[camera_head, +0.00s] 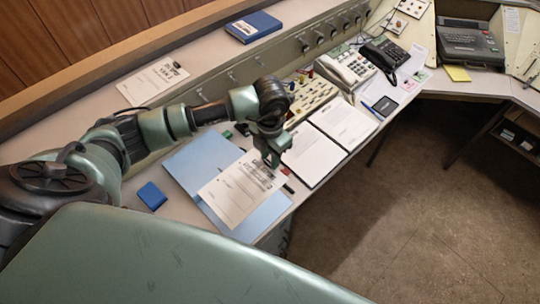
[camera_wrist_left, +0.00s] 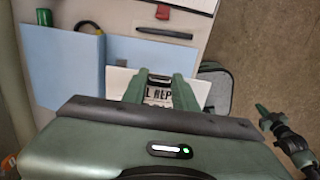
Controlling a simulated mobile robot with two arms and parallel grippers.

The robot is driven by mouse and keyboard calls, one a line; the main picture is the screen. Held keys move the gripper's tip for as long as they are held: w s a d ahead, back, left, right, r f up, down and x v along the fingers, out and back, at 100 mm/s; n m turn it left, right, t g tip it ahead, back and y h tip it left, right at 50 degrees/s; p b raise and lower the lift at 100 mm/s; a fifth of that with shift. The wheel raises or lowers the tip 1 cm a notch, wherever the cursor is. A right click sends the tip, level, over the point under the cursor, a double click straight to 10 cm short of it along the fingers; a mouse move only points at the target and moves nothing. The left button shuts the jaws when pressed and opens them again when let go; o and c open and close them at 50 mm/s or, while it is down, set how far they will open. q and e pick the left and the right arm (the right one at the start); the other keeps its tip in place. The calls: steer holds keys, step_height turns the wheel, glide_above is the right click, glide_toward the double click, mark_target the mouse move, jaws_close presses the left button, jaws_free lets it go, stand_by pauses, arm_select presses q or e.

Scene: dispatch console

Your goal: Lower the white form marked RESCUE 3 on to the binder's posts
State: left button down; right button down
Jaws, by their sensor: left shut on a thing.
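My left gripper (camera_head: 271,160) is shut on the top edge of a white form (camera_head: 232,199). The form is over the right part of an open light-blue binder (camera_head: 190,160); I cannot tell whether it touches. In the left wrist view, my left gripper's fingers (camera_wrist_left: 160,80) cover part of the form (camera_wrist_left: 118,82). Bold letters "L REP" show between them; I cannot read RESCUE 3. The binder (camera_wrist_left: 60,65) is beyond them. I cannot make out its posts. A dark green and black arm end (camera_wrist_left: 266,118), apparently my right gripper, shows small at the right; its jaws are unclear.
A blue block (camera_head: 151,196) lies left of the binder. Right of it is an open folder with white pages (camera_head: 312,155). Phones (camera_head: 347,68) stand farther along the desk. Another white form (camera_head: 152,83) and a blue book (camera_head: 253,27) lie on the upper ledge.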

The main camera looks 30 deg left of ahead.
arm_select(q)
steer(key=shift+f, duration=0.1)
steer(key=shift+f+b, duration=0.6)
steer(key=shift+b, duration=0.05)
steer(key=f+b, duration=0.2)
steer(key=f, duration=0.1)
steer(key=f+b, duration=0.6)
steer(key=shift+w+f, duration=0.2)
steer(key=shift+w, duration=0.05)
steer(key=shift+f, duration=0.1)
steer(key=shift+f+b, duration=0.25)
steer(key=shift+b, duration=0.2)
steer(key=shift+f+b, duration=0.45)
